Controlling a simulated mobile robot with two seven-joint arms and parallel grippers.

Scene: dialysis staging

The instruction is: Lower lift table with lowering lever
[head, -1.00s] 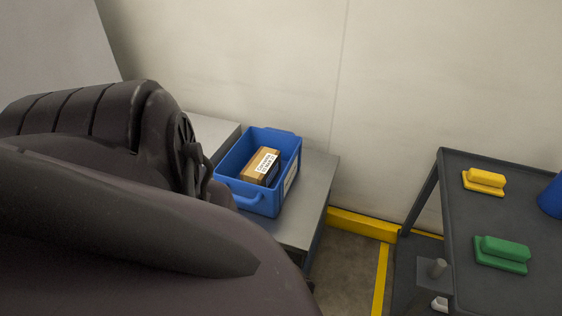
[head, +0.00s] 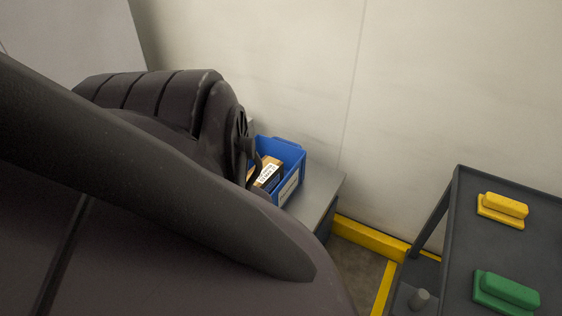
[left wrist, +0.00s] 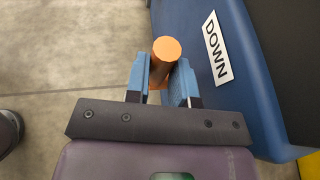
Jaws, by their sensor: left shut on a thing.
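In the left wrist view, my left gripper (left wrist: 160,82) has its two blue fingers on either side of an orange cylindrical lever (left wrist: 167,52) and is shut on it. The lever is beside a blue body (left wrist: 240,90) with a white "DOWN" label (left wrist: 216,48). How the lever joins this body is hidden. In the head view my dark left arm covers the left and lower middle, and the left gripper and lever are hidden behind it. My right gripper is in neither view.
A blue bin (head: 288,158) with a labelled cardboard box (head: 267,173) stands on a grey surface (head: 318,180) by the wall. A dark cart (head: 458,230) at right holds a yellow block (head: 503,209) and a green block (head: 506,292). Bare floor (head: 362,275) lies between them.

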